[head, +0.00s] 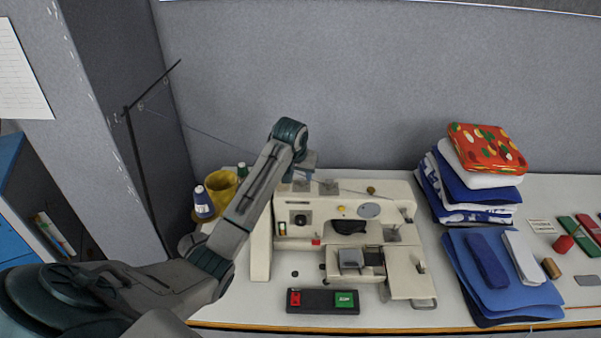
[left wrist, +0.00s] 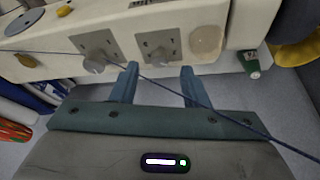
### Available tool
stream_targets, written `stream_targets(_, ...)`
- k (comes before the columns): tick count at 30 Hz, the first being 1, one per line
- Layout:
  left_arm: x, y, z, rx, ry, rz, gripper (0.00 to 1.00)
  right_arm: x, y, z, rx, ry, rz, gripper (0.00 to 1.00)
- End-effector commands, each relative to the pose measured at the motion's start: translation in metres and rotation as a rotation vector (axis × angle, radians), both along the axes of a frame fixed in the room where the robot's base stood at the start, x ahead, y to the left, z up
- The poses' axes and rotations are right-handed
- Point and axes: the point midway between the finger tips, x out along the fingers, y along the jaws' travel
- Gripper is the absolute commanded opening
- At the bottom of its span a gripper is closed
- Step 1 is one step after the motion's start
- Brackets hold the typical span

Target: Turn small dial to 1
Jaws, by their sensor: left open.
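The white sewing machine (head: 262,240) stands on the table. Two square dial plates with knobs show on its top. In the left wrist view, one knob (left wrist: 95,63) is at the left and the other knob (left wrist: 159,56) is nearer the middle; I cannot tell for sure which is the small dial, and their numbers are unreadable. My left gripper (head: 308,165) is above the machine's top at the back. In the left wrist view its open, empty fingers (left wrist: 160,86) point toward the middle knob's plate, apart from that knob. My right gripper is out of view.
A dark thread (left wrist: 210,105) runs across in front of the left fingers. A yellow cup (head: 220,188) and bottles (head: 203,203) stand left of the machine. Folded cloths (head: 505,285) lie to its right. A dark tray (head: 321,301) lies in front.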

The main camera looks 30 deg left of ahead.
Motion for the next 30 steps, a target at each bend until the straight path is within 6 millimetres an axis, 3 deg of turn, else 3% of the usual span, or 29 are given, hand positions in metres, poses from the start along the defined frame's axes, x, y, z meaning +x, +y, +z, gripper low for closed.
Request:
stream_targets(6, 0.009, 0.002, -0.020, -0.002, 0.001, 0.001, 0.41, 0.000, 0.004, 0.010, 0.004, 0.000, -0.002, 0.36)
stream_targets(16, 0.010, 0.003, -0.025, 0.000, -0.001, 0.000, 0.41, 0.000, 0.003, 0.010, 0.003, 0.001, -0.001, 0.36)
stream_targets(23, 0.010, 0.003, -0.025, 0.000, -0.001, 0.000, 0.00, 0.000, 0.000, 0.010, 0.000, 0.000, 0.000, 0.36)
stream_targets(30, 0.010, 0.002, -0.025, 0.000, -0.001, 0.013, 0.00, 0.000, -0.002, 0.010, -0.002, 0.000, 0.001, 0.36)
